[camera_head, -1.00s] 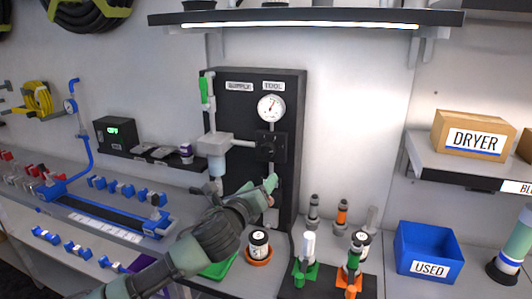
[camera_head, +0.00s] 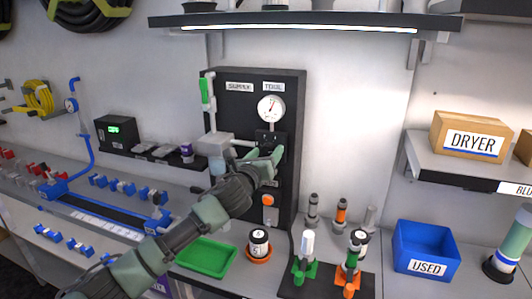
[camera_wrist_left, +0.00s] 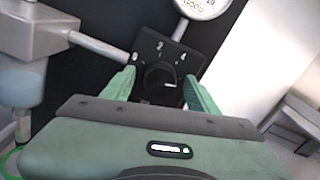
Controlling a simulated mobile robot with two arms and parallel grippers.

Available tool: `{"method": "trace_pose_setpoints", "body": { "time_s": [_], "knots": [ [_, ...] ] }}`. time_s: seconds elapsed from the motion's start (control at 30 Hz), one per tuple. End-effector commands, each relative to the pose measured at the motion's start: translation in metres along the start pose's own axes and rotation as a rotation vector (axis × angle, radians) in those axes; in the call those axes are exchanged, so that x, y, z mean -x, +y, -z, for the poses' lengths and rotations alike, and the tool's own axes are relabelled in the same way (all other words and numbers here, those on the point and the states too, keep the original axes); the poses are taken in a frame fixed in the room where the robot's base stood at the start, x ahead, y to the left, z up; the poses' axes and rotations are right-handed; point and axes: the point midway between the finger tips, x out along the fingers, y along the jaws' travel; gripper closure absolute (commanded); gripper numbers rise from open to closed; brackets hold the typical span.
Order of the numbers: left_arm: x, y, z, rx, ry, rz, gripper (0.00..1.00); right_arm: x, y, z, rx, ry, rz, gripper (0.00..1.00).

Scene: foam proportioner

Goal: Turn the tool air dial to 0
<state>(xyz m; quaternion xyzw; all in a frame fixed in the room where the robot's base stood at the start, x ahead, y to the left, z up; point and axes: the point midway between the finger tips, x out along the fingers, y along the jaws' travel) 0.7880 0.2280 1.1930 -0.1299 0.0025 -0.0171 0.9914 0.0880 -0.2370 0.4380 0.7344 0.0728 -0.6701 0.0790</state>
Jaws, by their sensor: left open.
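The tool air dial (camera_wrist_left: 162,82) is a black round knob on a black plate marked 0, 2 and 4, with a short pale mark on the knob's right side, toward the 4. My left gripper (camera_wrist_left: 160,85) is open, with one green finger on each side of the knob; whether the fingers touch it I cannot tell. In the head view my left gripper (camera_head: 266,158) covers most of the dial. The dial plate (camera_head: 268,138) sits below the white gauge (camera_head: 271,108) under the TOOL label. My right gripper is not in view.
The black panel (camera_head: 230,110) also carries a green lever (camera_head: 205,92), a grey filter unit (camera_head: 213,145) and an orange button (camera_head: 267,199). Below stand a green tray (camera_head: 206,257) and a labelled jar (camera_head: 258,242). A blue USED bin (camera_head: 427,248) stands right.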

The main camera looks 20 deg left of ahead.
Motion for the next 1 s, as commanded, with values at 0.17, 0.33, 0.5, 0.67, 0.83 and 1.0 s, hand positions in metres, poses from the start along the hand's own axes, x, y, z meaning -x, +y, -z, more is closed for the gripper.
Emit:
{"method": "trace_pose_setpoints", "body": {
  "time_s": [0.17, 0.33, 0.5, 0.67, 0.83, 1.0],
  "knots": [
    [-0.0001, 0.0, -0.0001, 0.0, 0.0, 0.0, 0.41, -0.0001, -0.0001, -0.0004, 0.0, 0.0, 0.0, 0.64],
    [0.0, -0.0001, -0.0001, 0.001, 0.0, 0.0, 0.8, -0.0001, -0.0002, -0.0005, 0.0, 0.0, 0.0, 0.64],
    [0.0001, 0.0, 0.0, 0.001, 0.0, 0.0, 1.0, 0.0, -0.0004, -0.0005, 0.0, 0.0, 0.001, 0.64],
    [0.0001, -0.0001, -0.0002, 0.02, 0.0, 0.0, 1.0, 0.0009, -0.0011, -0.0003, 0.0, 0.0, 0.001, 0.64],
    [0.0, -0.0001, -0.0006, 0.085, 0.001, -0.001, 1.0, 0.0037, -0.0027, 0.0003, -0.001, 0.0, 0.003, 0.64],
    [0.0, -0.0004, -0.0004, 0.203, 0.002, -0.001, 1.0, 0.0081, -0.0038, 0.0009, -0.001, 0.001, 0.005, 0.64]
  ]
}}
